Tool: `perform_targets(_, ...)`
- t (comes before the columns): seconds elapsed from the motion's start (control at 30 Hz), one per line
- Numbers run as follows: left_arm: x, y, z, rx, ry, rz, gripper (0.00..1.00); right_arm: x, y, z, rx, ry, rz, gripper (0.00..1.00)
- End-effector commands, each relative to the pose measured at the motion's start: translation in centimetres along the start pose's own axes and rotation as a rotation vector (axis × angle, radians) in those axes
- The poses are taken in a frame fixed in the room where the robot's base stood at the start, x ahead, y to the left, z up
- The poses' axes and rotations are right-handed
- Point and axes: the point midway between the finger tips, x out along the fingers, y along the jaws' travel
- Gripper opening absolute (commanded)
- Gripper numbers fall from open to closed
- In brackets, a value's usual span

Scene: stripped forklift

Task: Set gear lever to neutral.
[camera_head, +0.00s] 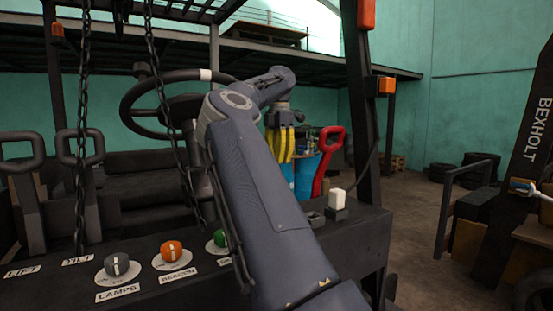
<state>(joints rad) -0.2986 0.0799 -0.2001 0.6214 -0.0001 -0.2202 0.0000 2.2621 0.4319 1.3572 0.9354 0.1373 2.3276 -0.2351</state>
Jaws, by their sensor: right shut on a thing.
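My right arm reaches in from the bottom and crosses the dashboard to the right of the steering wheel (152,104). My right gripper (280,156) points down at the arm's far end, its yellow parts showing below a dark body. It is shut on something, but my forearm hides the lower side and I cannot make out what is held. I cannot single out the gear lever for sure. A red loop-handled lever (323,172) stands just right of the gripper, apart from it. My left gripper is not in view.
The dashboard (190,290) carries grey (117,264), orange (171,250) and green (220,238) knobs. A white-topped switch (336,200) stands at its right. Two loop-handled levers stand at left. Chains (150,40) hang in front. A dark pillar (362,110) rises right of the arm.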

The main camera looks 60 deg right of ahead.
Motion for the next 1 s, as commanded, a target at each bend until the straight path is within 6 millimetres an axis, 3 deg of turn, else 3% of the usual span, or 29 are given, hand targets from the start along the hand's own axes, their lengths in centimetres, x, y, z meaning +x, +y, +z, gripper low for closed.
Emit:
perform_targets(0.03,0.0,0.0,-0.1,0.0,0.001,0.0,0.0,0.1,0.0,0.0,0.001,0.002,-0.002,0.26)
perform_targets(0.2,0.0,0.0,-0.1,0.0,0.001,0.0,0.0,0.1,0.0,0.0,0.001,0.001,-0.001,0.46)
perform_targets(0.57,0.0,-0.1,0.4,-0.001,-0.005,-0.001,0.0,-0.4,0.0,0.0,0.001,0.001,0.0,0.46)
perform_targets(1.0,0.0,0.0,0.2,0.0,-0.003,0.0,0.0,-5.3,0.0,0.0,-0.001,0.001,0.002,0.46)
